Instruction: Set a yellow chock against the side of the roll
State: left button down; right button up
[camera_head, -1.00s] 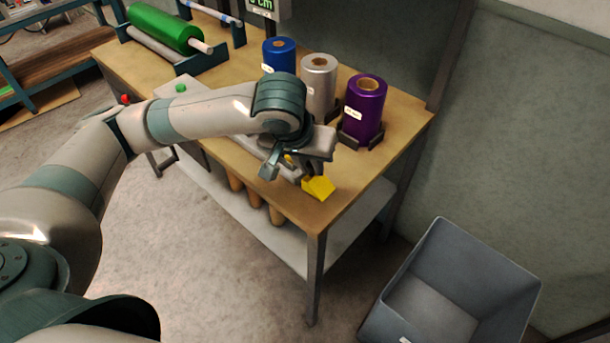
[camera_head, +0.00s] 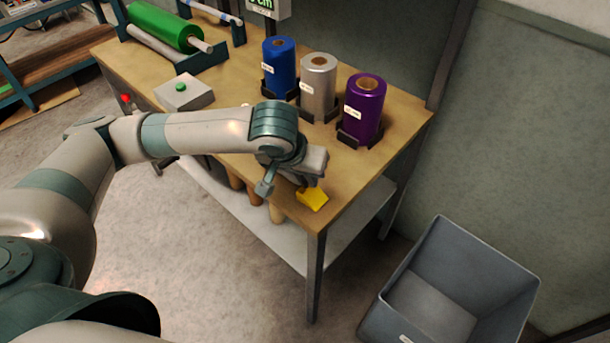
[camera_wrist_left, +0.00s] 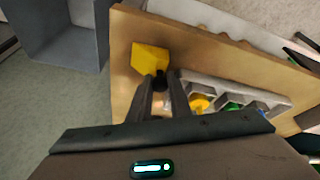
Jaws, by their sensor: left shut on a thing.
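A yellow chock (camera_head: 312,198) is at the near right corner of the wooden table; it also shows in the left wrist view (camera_wrist_left: 150,59). My left gripper (camera_wrist_left: 160,84) is shut on the chock, with a small dark part between the fingertips. In the head view the left gripper (camera_head: 300,186) is partly hidden by its wrist. I cannot tell whether the chock touches the tabletop. A green roll (camera_head: 165,27) lies at the far left. Blue (camera_head: 279,68), silver (camera_head: 318,88) and purple (camera_head: 362,110) rolls stand upright in dark holders. My right gripper is not in view.
A box with a green button (camera_head: 184,92) sits on the table (camera_head: 225,80). A grey bin (camera_head: 450,285) stands on the floor at right.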

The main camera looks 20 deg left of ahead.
pick_arm(q)
jog(key=c, duration=1.6)
grip_release()
jog(key=v, duration=1.2)
jog(key=shift+r, duration=0.1)
jog(key=shift+o, duration=0.2)
